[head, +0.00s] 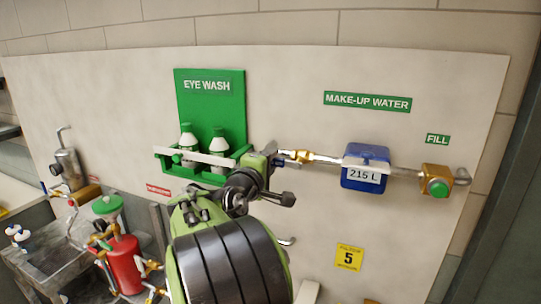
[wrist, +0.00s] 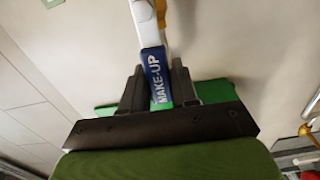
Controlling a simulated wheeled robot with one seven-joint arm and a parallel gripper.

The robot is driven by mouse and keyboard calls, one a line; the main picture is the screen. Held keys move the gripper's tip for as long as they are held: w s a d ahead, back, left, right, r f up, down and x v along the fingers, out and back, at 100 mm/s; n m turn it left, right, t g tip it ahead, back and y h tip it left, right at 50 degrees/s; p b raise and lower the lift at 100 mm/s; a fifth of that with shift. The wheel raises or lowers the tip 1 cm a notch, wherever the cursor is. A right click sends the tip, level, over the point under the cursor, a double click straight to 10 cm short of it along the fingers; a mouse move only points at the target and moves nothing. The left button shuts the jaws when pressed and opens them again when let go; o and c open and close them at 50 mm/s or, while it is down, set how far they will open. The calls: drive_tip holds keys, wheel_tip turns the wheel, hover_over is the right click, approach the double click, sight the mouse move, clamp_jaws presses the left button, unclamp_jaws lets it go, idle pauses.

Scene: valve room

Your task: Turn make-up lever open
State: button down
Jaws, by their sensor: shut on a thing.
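The make-up lever (wrist: 154,68) has a blue sleeve with white "MAKE-UP" lettering and a pale metal arm above it in the wrist view. My gripper (wrist: 160,88) has its two dark fingers on either side of the blue sleeve, shut on it. In the head view my gripper (head: 276,160) is at the left end of the make-up water pipe, beside the brass valve body (head: 298,156). The lever is hidden there behind my gripper and wrist.
A blue meter (head: 364,160) reading "215 L" and a brass fitting with a green knob (head: 438,187) sit right along the pipe. A green eye wash station (head: 208,110) with bottles is close left. A red cylinder (head: 125,262) stands lower left.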

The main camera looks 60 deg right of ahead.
drive_tip(key=shift+f+n, duration=0.3)
drive_tip(key=shift+n, duration=0.1)
drive_tip(key=c, duration=0.9)
unclamp_jaws()
drive_tip(key=shift+c, duration=0.2)
